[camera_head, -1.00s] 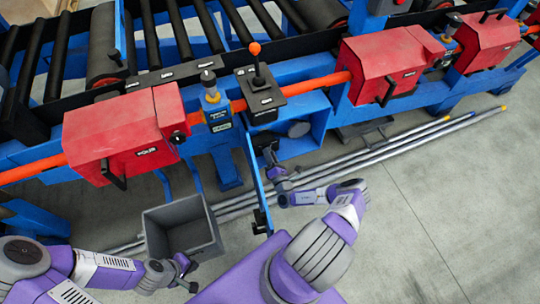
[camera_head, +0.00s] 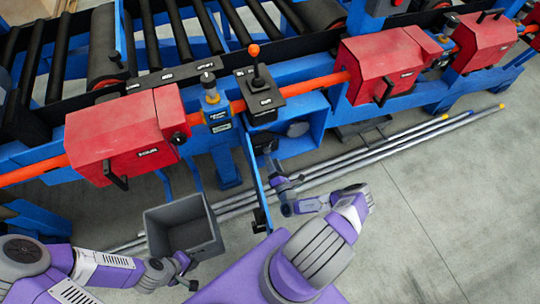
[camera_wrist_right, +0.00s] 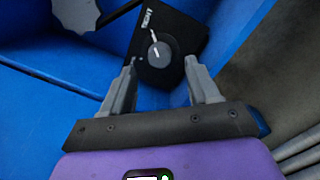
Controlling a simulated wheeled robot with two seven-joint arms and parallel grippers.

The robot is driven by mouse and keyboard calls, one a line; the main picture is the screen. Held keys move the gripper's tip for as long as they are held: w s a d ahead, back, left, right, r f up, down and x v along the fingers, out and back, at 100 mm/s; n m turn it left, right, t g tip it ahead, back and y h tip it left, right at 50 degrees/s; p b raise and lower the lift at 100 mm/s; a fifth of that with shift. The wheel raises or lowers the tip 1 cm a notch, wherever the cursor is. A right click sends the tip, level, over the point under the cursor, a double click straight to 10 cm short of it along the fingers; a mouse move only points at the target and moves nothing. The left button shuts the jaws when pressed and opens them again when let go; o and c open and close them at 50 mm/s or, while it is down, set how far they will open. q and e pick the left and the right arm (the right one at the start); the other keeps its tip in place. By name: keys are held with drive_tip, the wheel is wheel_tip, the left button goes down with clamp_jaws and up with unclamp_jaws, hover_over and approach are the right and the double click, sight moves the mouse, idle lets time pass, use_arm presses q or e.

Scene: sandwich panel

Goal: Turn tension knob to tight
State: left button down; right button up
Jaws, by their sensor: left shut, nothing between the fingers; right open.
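The tension knob (camera_wrist_right: 160,54) is a small round grey dial with a pale pointer line, on a black plate (camera_wrist_right: 180,30) with white lettering that I cannot read surely. The plate is inside a blue box. My right gripper (camera_wrist_right: 160,66) is open, with its fingertips either side of the knob in the picture. I cannot tell whether they touch it. In the head view the right gripper (camera_head: 270,152) reaches into the open blue box (camera_head: 305,140), and the knob is hidden. My left gripper (camera_head: 187,270) is low at the left, away from the box.
A blue door panel (camera_head: 254,175) stands open left of my right gripper. A grey bin (camera_head: 180,210) is near my left gripper. Long metal rods (camera_head: 400,145) lie on the floor. A grey round part (camera_wrist_right: 75,14) is beside the knob plate. Red housings (camera_head: 120,130) flank the box.

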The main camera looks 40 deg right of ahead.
drive_tip(key=v, duration=0.3)
drive_tip(key=shift+s+a+p, duration=0.1)
drive_tip(key=shift+s+p, duration=0.1)
drive_tip(key=shift+p, duration=0.1)
idle(0.3)
